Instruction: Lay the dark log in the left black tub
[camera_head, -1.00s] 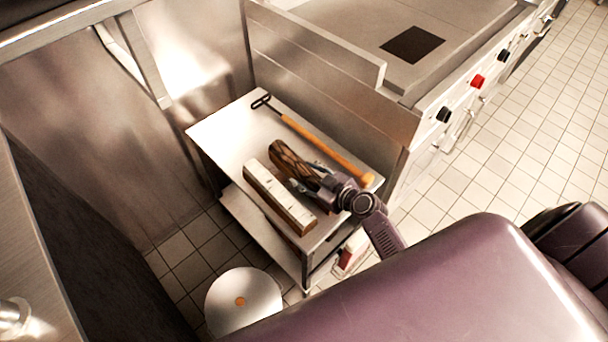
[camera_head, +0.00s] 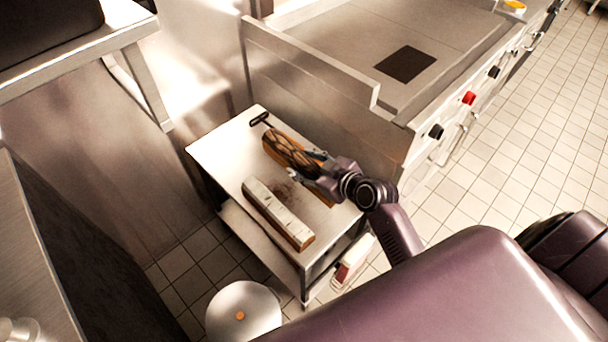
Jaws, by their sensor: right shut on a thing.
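The dark log (camera_head: 287,152), brown-black with an orange-brown side, is above the small steel table (camera_head: 222,150). My right gripper (camera_head: 313,168) is shut on its near end, and the log appears raised clear of the tabletop. A dark smudge or shadow shows on the bare top below it. A black box-like thing (camera_head: 45,22), perhaps a tub, stands on a steel counter at the top left, cut off by the picture's edge; its inside is not visible. My left gripper is not in view.
A pale log (camera_head: 275,212) lies on the small table. A long tool with a black head (camera_head: 260,118) lies beyond, its orange handle mostly hidden by the dark log. A griddle range (camera_head: 440,75) stands at the right. A round white-topped thing (camera_head: 243,308) stands below.

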